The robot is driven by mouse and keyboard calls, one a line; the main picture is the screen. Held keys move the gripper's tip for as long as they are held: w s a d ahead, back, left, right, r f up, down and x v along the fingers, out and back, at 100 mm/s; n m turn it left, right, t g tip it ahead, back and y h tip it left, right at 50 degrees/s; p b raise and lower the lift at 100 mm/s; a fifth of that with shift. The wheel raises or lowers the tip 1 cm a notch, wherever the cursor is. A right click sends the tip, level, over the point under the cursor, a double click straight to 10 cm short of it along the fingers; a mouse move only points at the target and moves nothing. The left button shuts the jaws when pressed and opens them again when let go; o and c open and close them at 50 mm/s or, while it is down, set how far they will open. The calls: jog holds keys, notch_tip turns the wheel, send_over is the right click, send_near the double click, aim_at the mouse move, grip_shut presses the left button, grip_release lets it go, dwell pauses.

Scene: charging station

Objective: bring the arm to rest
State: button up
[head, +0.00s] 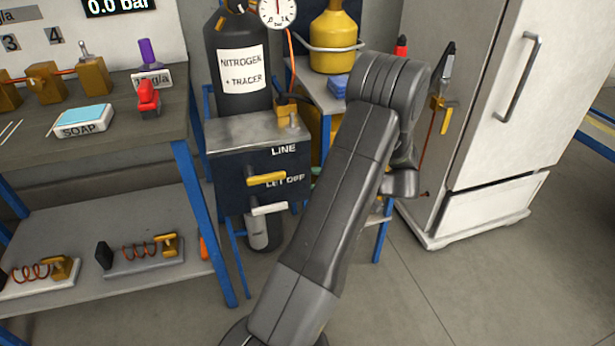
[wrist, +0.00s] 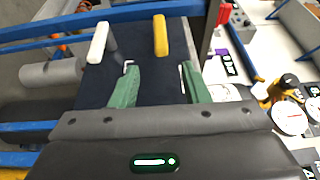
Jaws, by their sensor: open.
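My gripper (wrist: 157,74) shows in the wrist view with its two green fingers spread apart and nothing between them. It faces the dark valve panel, which in the head view (head: 235,190) carries the words LINE and LET OFF. The yellow lever (wrist: 160,36) and the white lever (wrist: 98,42) lie beyond the fingertips in the wrist view, apart from them. In the head view the yellow lever (head: 266,179) and the white lever (head: 269,208) both stick out sideways. My arm crosses the middle of the head view, and my fingers cannot be made out there.
A nitrogen cylinder (head: 239,65) stands behind the panel. At left is a workbench (head: 110,122) with a soap box (head: 84,121) and a lower shelf. A yellow bottle (head: 333,40) is behind my arm. A white fridge (head: 510,90) stands at right. The floor at front right is clear.

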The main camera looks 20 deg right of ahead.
aim_at(270, 176)
dwell(0.4)
jog(key=b+x, duration=0.2)
jog(key=x, duration=1.1)
jog(key=shift+a+b, duration=0.3)
